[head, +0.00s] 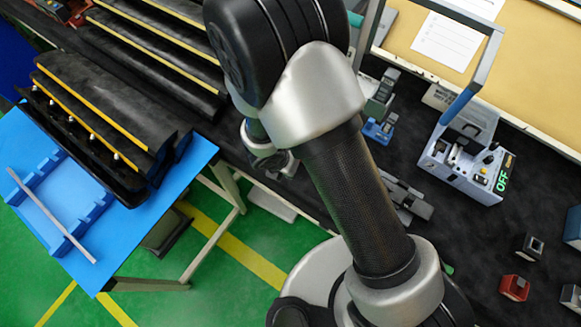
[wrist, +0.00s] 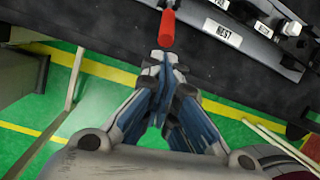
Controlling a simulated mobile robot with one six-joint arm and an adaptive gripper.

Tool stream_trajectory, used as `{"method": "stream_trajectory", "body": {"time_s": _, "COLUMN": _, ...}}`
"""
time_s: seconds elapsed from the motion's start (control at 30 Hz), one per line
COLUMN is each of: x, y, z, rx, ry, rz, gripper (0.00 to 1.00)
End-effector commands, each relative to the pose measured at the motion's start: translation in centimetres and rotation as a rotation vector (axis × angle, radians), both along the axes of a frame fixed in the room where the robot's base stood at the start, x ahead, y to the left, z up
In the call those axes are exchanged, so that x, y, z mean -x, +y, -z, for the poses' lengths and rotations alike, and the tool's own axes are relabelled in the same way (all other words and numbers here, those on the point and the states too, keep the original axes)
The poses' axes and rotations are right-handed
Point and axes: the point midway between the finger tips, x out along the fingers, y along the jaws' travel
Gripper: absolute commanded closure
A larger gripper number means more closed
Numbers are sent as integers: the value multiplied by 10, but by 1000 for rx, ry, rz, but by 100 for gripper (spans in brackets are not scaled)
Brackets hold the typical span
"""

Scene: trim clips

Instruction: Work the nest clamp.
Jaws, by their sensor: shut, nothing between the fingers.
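In the wrist view a red handle (wrist: 167,30) stands out from a dark panel, left of a white label (wrist: 222,32) that reads NEST. My gripper (wrist: 163,60) is shut and empty, its fingertips just below the handle's lower end in the picture. I cannot tell whether they touch it. The handle's root is cut off by the top edge, so how the clamp stands is not clear. In the head view my arm covers the middle, and I cannot make out the gripper or the red handle.
A control box (head: 465,165) reading OFF sits on the dark bench at right. Small blocks (head: 514,287) lie near it.

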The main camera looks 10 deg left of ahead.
Motion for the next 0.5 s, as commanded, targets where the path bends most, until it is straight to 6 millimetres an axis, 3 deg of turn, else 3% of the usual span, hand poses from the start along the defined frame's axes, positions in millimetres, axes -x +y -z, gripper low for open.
{"method": "stream_trajectory", "body": {"time_s": 0.5, "x": 5, "y": 2, "z": -82, "rx": 0, "ry": -1, "rz": 11, "gripper": 100}}
